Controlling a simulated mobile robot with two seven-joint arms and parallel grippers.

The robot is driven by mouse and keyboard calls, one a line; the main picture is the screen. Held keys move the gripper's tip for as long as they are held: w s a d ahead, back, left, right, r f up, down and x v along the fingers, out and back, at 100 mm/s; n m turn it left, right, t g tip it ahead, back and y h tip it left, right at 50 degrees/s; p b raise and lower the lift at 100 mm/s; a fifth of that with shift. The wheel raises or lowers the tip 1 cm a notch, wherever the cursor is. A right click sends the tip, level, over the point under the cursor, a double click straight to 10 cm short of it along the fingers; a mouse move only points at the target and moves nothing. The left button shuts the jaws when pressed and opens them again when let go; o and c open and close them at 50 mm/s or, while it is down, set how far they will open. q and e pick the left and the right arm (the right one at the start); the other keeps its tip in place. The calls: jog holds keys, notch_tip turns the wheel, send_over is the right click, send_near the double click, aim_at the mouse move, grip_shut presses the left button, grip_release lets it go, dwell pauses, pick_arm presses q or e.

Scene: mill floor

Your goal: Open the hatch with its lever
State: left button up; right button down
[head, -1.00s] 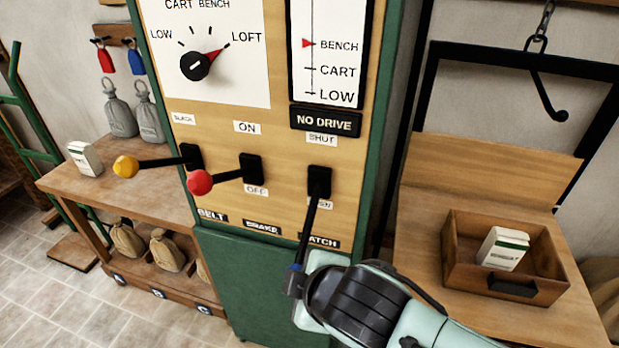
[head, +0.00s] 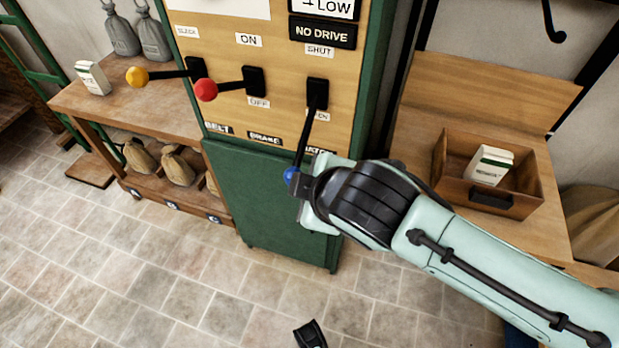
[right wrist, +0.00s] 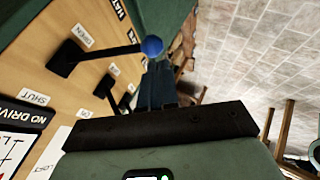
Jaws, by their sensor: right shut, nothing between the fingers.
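The hatch lever is a black shaft (head: 306,135) with a blue knob (head: 291,176), below the SHUT label and partly over the lower label. It slants downward from its slot, toward the OPEN side. My right gripper (head: 305,190) is shut and empty, right beside the knob. In the right wrist view the blue knob (right wrist: 152,46) shows just beyond the closed fingertips (right wrist: 158,70); I cannot tell if they touch. The hatch itself is not visible.
The red-knobbed brake lever (head: 206,90) and yellow-knobbed belt lever (head: 137,76) stick out left of the hatch lever. The green cabinet (head: 270,205) is below. A wooden box (head: 453,185) with a white carton (head: 489,164) sits on the right bench. Tiled floor below is mostly clear.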

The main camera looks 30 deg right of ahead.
pick_arm(q)
jog(key=shift+g, duration=0.6)
jog(key=shift+s+d+r+p, duration=0.5)
jog(key=shift+s+r, duration=0.1)
jog(key=shift+s, duration=0.1)
jog(key=shift+s+d+r+p, duration=0.35)
jog(key=shift+s+d+r, duration=0.15)
jog(key=shift+s, duration=0.2)
pick_arm(e)
jog(key=v, duration=0.7)
jog(key=shift+a+r, duration=0.25)
pick_arm(q)
jog(key=shift+a, duration=0.1)
pick_arm(e)
jog(key=shift+s, duration=0.15)
pick_arm(q)
jog(key=shift+r, duration=0.1)
